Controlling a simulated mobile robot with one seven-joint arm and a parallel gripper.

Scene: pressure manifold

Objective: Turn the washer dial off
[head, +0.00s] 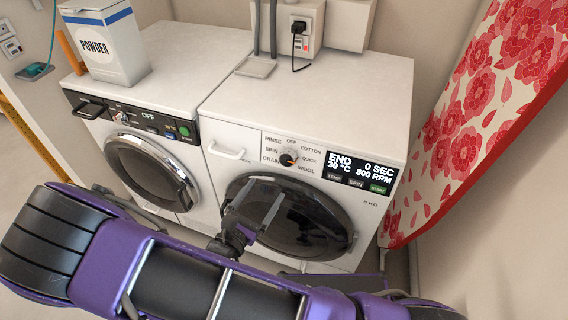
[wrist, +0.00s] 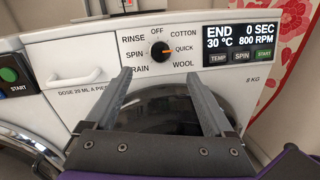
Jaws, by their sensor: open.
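The washer (head: 305,105) is the right-hand white machine. Its black round dial (head: 289,159) sits on the front panel, ringed by labels: OFF at the top, COTTON, QUICK, WOOL, DRAIN, SPIN and RINSE. The dial also shows in the wrist view (wrist: 160,50), where its orange mark appears to point right, toward QUICK. The washer display (wrist: 242,37) reads END, 0 SEC, 30 °C, 800 RPM. My gripper (head: 262,190) is open and empty in front of the round door, below the dial. In the wrist view, its fingertips (wrist: 156,72) stand apart, below and on either side of the dial.
A second white machine (head: 185,60) stands at left, its display reading OFF, with a powder box (head: 105,45) on top. The washer has a drawer handle (wrist: 75,77) left of the dial. A red floral ironing board (head: 490,110) leans at right. A plug and outlet are behind.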

